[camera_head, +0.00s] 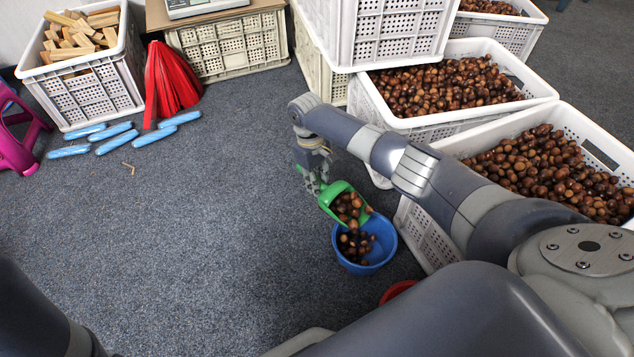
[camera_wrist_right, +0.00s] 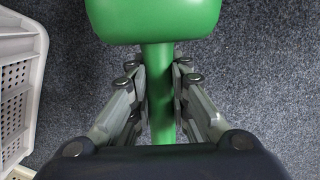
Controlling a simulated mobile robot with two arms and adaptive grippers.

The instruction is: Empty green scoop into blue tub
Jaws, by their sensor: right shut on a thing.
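A green scoop (camera_head: 336,191) with chestnuts (camera_head: 349,205) in it is tilted down over the blue tub (camera_head: 384,240). The tub stands on the floor and holds some chestnuts at its left side. My right gripper (camera_head: 314,181) is shut on the scoop's handle, above and left of the tub. In the right wrist view the gripper (camera_wrist_right: 161,108) has its fingers on both sides of the green handle (camera_wrist_right: 159,75). The wrist view does not show the tub. My left gripper is out of view.
White crates of chestnuts (camera_head: 405,213) stand right of the tub, close to it. A red object (camera_head: 397,291) is partly hidden by my arm. Blue packs (camera_head: 112,131), a red folded thing (camera_head: 170,82) and a wood-filled crate (camera_head: 90,95) lie at the upper left.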

